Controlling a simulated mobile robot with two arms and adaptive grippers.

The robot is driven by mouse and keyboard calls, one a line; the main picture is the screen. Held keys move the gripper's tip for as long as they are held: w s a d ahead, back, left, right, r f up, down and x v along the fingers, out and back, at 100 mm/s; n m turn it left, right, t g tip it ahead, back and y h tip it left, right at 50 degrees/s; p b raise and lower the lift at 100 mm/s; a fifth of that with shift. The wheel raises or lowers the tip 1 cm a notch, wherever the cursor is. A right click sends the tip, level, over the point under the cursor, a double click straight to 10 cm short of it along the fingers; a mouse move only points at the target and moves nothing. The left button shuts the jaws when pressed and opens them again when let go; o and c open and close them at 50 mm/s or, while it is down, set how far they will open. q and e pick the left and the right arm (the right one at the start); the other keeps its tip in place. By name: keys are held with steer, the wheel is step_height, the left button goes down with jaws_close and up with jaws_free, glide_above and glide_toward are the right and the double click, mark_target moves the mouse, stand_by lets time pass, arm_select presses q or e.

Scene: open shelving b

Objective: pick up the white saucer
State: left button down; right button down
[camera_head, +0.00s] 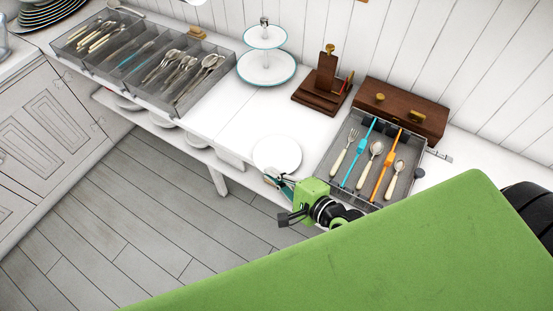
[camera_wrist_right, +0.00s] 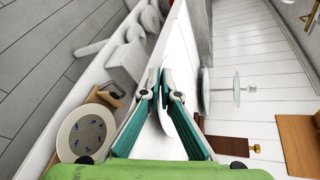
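The white saucer (camera_head: 277,153) is at the front of the white counter in the head view, left of the grey cutlery tray. My right gripper (camera_head: 277,180) is at its near rim. In the right wrist view the saucer (camera_wrist_right: 178,122) shows steeply foreshortened between the two teal fingers, partly hidden by one of them. The fingertips of the right gripper (camera_wrist_right: 161,73) are almost together, with the rim seemingly between them. I cannot tell whether the saucer is clear of the counter. My left gripper is not in view.
The cutlery tray (camera_head: 326,176), a wooden box (camera_head: 407,106) and a wooden stand (camera_head: 320,99) are to the right. A two-tier stand (camera_head: 266,68) is behind the saucer. Larger cutlery trays (camera_head: 225,58) stand at left.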

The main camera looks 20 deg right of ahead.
steer(key=shift+r, duration=0.15)
steer(key=shift+r, duration=0.3)
steer(key=s+a+r, duration=0.4)
steer(key=s+r, duration=0.8)
steer(key=s, duration=0.1)
steer(key=shift+s, duration=0.2)
stand_by(0.7)
